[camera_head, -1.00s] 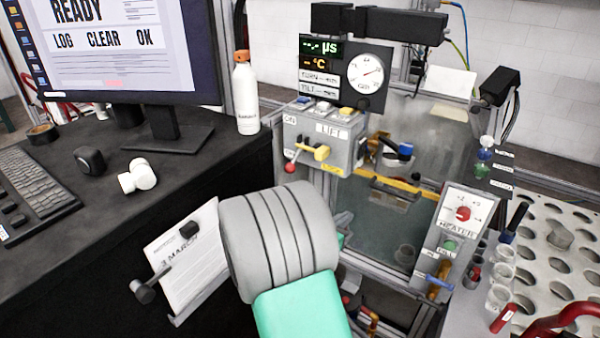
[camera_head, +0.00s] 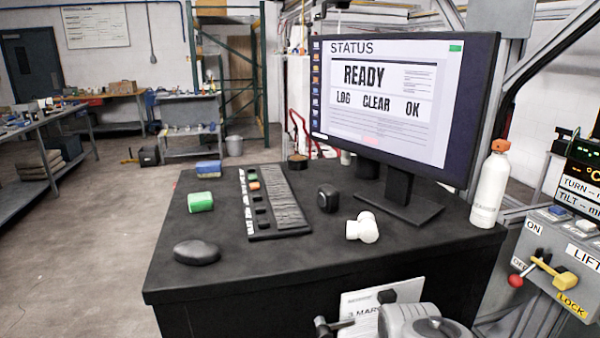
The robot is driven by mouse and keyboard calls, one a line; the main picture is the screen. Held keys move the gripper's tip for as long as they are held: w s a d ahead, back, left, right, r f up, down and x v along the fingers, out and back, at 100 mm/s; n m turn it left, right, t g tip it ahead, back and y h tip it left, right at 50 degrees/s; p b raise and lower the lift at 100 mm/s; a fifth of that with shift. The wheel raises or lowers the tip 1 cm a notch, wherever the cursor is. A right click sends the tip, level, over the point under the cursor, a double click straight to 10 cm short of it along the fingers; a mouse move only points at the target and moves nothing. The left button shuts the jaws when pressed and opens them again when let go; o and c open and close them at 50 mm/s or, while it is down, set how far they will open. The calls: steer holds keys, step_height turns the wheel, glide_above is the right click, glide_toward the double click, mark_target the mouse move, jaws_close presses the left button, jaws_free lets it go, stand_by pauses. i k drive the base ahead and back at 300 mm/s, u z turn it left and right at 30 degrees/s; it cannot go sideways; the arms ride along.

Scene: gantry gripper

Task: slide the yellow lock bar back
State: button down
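A yellow handle (camera_head: 555,271) sits on the grey control panel (camera_head: 540,245) at the far right, just above a yellow LOCK label. It appears to be the lock bar. A red-knobbed lever (camera_head: 516,280) is at its left, under the ON and OFF labels. The panel's right side is cut off by the picture edge.
A black desk (camera_head: 225,255) fills the middle, with a monitor (camera_head: 400,95), keyboard (camera_head: 270,202), mouse (camera_head: 197,252) and white pipe fitting (camera_head: 362,228). A white bottle (camera_head: 491,185) stands at its right edge, near the panel. Open floor (camera_head: 70,230) lies at left.

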mark_target(566, 280)
steer(key=z, duration=1.55)
